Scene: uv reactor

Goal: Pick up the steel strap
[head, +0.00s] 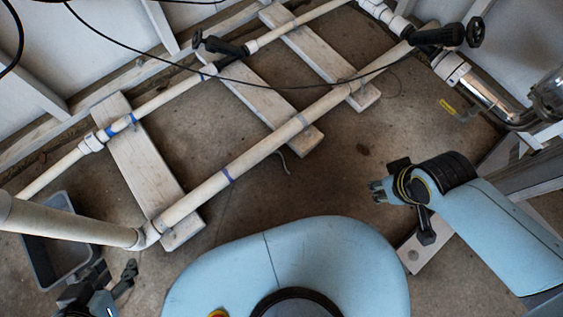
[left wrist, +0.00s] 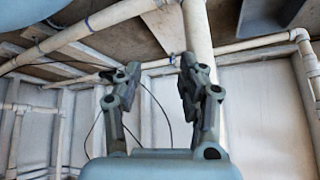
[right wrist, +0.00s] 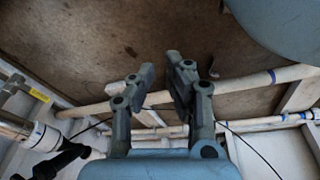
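No piece shows clearly as a steel strap. A thin, pale, curved strip (head: 284,163) lies on the floor beside the middle board; it is too small to tell whether it is steel or the strap. My left gripper (head: 115,271) is at the lower left of the head view, beside the grey bin and well away from the strip. In the left wrist view its fingers (left wrist: 158,78) are apart with nothing between them. My right gripper (head: 377,191) is over the floor, right of the strip. In the right wrist view its fingers (right wrist: 160,72) are a little apart and empty.
Two long white pipes (head: 262,147) run diagonally across wooden boards (head: 130,155). A grey bin (head: 42,260) stands under the thick pipe (head: 70,223) at left. A black cable (head: 330,84) crosses above. A black-handled valve (head: 440,36) is at upper right. The central floor is mostly clear.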

